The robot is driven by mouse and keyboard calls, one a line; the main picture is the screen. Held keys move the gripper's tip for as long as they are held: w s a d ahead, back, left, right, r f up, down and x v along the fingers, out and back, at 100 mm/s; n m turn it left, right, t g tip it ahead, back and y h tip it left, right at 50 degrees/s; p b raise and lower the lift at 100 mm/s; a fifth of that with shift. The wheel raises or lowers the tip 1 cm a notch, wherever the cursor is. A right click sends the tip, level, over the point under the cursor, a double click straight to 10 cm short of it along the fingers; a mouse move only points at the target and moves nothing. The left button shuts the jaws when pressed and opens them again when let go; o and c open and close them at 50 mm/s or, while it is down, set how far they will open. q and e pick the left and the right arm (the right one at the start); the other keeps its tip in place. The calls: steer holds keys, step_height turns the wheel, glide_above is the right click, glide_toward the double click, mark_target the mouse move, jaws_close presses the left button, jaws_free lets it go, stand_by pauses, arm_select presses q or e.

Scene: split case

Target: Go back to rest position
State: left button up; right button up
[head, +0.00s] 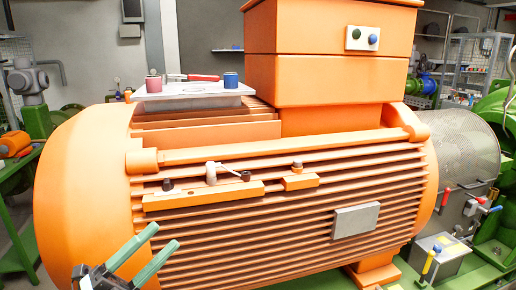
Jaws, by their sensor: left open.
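My left gripper (164,237) comes in at the bottom left with two green fingers spread apart. It is open, and nothing shows between the fingers. It is in front of the lower left part of a large orange ribbed motor housing (100,190); I cannot tell how far apart they are. My right gripper is not in the head view.
A grey plate (190,101) on the housing carries a red cylinder (153,84), a blue cylinder (231,81) and a red-handled tool (203,78). An orange box (325,75) rises beside it. A mesh guard (458,140) and a yellow-handled tool (429,262) are at right.

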arm_select(q)
steer(key=s+a+f+n+t+y+p, duration=0.1)
steer(key=s+f+n+y, duration=0.1)
steer(key=f+n+y, duration=0.7)
steer(key=s+a+f+n+y, duration=0.2)
steer(key=f+n+y, duration=0.3)
steer(key=f+n, duration=0.85)
steer(key=s+d+f+n+g+y, duration=0.1)
steer(key=s+d+f+n+g, duration=0.1)
steer(key=s+f, duration=0.5)
steer(key=s+d+f+n+g+p, duration=0.1)
steer(key=s+f+g, duration=0.4)
steer(key=f, duration=0.5)
steer(key=shift+s+d+f+n+y, duration=0.35)
steer(key=shift+s+d+f+y, duration=0.1)
steer(key=shift+s, duration=0.75)
steer(key=shift+r, duration=0.1)
steer(key=shift+c, duration=1)
steer(key=shift+a, duration=0.1)
